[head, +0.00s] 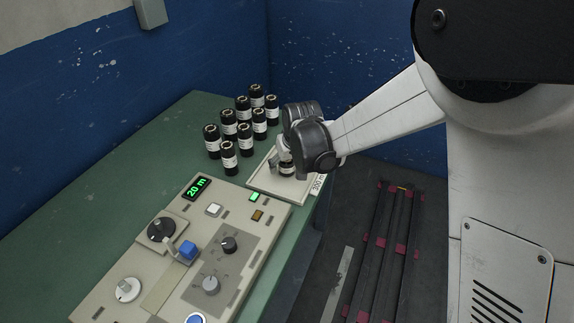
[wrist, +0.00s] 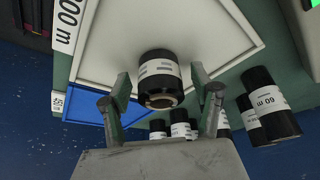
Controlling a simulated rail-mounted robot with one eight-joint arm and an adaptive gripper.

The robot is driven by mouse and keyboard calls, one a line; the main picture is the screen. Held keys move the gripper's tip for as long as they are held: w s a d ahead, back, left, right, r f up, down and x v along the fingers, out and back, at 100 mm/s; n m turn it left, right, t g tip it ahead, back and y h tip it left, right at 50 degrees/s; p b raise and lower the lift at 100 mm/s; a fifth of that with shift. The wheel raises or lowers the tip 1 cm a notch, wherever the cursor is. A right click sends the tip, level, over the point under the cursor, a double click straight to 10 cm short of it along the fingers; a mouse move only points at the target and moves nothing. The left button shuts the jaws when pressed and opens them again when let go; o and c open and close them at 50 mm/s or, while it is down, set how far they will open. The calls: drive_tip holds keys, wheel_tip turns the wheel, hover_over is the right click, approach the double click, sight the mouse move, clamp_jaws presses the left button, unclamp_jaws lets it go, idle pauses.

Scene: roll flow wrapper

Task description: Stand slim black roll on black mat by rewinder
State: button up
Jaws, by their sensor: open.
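A black roll with a white label band (wrist: 158,72) stands on a cream tray (wrist: 205,25) in the wrist view. In the head view the same roll (head: 287,169) shows partly below my gripper. My gripper (wrist: 161,100) is open, with one finger on each side of the roll; I cannot tell whether they touch it. In the head view my gripper (head: 279,161) is over the tray (head: 262,183). No black mat can be made out for certain.
Several black rolls with white labels (head: 229,158) stand on the green table (head: 150,150) left of the tray. A beige control panel (head: 185,255) with knobs and a green "20 m" display (head: 197,188) lies in front. A blue panel (wrist: 100,107) borders the tray.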

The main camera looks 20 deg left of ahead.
drive_tip(key=c, duration=1.4)
drive_tip(key=shift+o, duration=0.2)
